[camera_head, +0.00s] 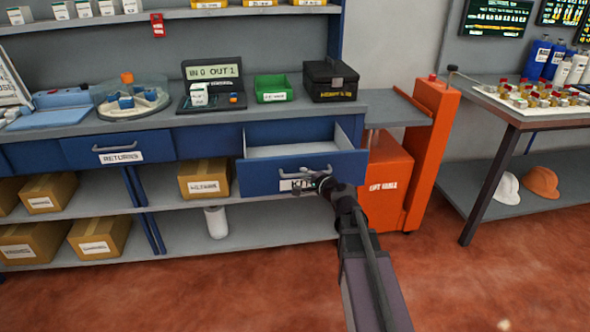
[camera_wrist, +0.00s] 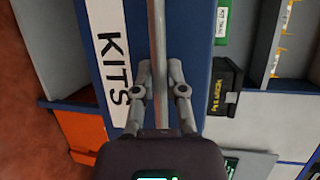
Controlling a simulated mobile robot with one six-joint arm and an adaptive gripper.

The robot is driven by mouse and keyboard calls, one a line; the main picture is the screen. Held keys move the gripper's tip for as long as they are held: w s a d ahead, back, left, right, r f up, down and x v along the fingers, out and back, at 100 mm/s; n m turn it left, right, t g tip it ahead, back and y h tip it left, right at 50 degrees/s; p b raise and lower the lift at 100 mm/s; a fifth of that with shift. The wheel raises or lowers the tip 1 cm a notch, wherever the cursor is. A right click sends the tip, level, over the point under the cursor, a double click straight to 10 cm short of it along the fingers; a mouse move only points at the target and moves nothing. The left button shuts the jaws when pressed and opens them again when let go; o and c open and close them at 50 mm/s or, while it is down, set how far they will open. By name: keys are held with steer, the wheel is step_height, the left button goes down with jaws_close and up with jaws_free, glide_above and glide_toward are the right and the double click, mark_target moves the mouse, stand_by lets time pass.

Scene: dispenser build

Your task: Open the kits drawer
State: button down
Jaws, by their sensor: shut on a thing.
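The kits drawer (camera_head: 267,172) is a blue-fronted drawer under the counter. It is pulled out, and its pale inside shows. Its white KITS label (camera_wrist: 112,55) is clear in the wrist view and partly covered by my gripper in the head view. My gripper (camera_head: 322,180) is at the drawer front, with its fingers on either side of the grey bar handle (camera_wrist: 158,50). It is shut on the handle, and the fingers also show in the wrist view (camera_wrist: 158,82).
The returns drawer (camera_head: 118,149) to the left is shut. An orange lift table (camera_head: 432,150) stands close on the right. A green bin (camera_head: 272,89) and a black box (camera_head: 331,82) stand on the counter above. The red floor in front is clear.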

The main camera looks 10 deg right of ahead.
steer(key=shift+s+d, duration=0.15)
steer(key=shift+d, duration=0.15)
steer(key=c, duration=0.7)
jaws_free()
steer(key=shift+s+a, duration=0.1)
steer(key=shift+s+a, duration=0.1)
